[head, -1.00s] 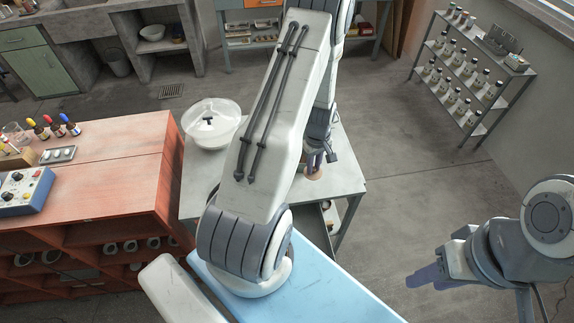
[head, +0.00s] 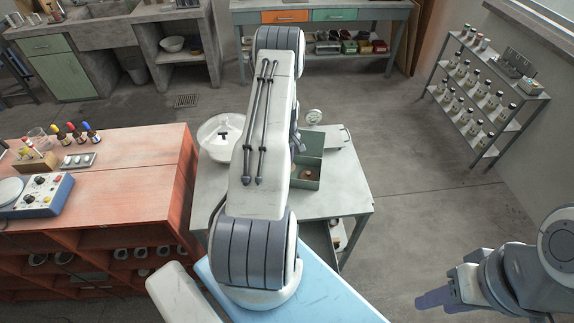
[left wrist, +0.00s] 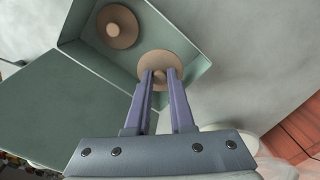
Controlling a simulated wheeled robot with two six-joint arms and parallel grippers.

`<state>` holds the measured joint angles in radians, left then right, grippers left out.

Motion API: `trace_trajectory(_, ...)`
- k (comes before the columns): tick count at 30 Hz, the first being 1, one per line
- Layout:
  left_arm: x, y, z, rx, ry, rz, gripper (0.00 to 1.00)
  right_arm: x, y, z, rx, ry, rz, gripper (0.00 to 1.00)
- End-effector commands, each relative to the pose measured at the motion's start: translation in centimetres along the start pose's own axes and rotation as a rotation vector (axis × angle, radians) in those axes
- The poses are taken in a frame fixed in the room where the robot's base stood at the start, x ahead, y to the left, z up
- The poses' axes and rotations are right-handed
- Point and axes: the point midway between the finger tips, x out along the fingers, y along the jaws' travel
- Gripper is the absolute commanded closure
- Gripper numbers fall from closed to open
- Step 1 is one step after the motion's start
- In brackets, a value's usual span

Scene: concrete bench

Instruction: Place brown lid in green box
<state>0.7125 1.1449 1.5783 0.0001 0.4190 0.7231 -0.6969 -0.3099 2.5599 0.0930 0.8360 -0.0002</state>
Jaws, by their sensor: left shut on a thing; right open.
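The green box (head: 310,163) stands open on the grey table, partly behind my left arm in the head view. In the left wrist view its wall (left wrist: 190,48) and inside show, with one brown lid (left wrist: 118,27) lying on its floor. My left gripper (left wrist: 160,76) is shut on the knob of another brown lid (left wrist: 161,62), held over the box opening near a wall. How far it is above the floor I cannot tell. The left fingers are hidden in the head view. My right gripper (head: 433,299) is open and empty, at the lower right, away from the table.
A white lidded bowl (head: 218,135) stands left of my arm on the grey table (head: 345,190). The red bench (head: 135,180) on the left carries droppers and a blue device (head: 38,196). A shelf of jars (head: 485,95) stands at the far right. Floor between is clear.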

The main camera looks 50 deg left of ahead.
Motion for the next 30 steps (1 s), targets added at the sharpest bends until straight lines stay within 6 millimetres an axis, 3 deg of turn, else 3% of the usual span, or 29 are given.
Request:
trace_trajectory(10,3.7,0.0,0.0,0.001,0.000,0.001,1.00,-2.0,-0.1,-0.1,-0.003,0.000,0.000,0.58)
trace_trajectory(22,4.4,0.0,-0.1,0.001,0.001,0.002,1.00,-1.5,-0.1,-0.1,-0.003,0.000,0.000,0.58)
trace_trajectory(23,4.4,0.0,-0.1,0.000,0.001,0.002,0.75,-1.5,-0.1,-0.1,-0.003,0.000,0.000,0.58)
trace_trajectory(25,4.2,0.0,-0.1,0.000,0.001,0.002,0.49,-1.6,-0.1,-0.1,-0.003,0.000,0.000,0.58)
trace_trajectory(30,4.2,0.0,-0.1,0.000,0.001,0.002,0.49,-1.6,-0.1,-0.1,-0.003,0.000,0.000,0.58)
